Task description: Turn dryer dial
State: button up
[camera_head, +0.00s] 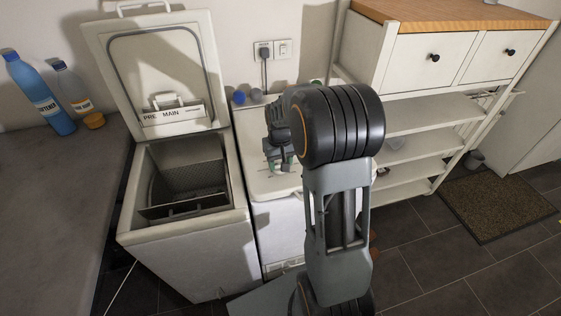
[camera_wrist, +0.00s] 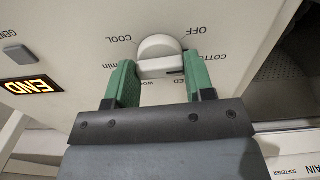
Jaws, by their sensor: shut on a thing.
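The dryer dial (camera_wrist: 158,47) is a white round knob with a raised grip bar, on the white panel of the dryer (camera_head: 272,188). In the wrist view my gripper (camera_wrist: 159,66) has its green fingers on both sides of the bar, shut on it. A small dark mark shows near the bar's right end. Labels around the dial include OFF, COOL and part of COTTON; others are partly covered by my fingers. In the head view my gripper (camera_head: 279,162) is over the dryer top, and the dial cannot be made out.
The washer (camera_head: 190,255) stands left of the dryer, its lid (camera_head: 150,65) raised and its drum open. A counter with a blue bottle (camera_head: 40,95) and a smaller bottle (camera_head: 72,88) is farther left. A shelf unit (camera_head: 425,115) stands right of the dryer. A mat (camera_head: 495,205) lies on the floor.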

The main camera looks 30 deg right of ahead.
jog(key=n, duration=0.5)
jog(key=shift+n, duration=0.7)
jog(key=o, duration=0.9)
notch_tip(320, 180, up, 14)
jog(key=shift+f, duration=0.1)
dwell(0.7)
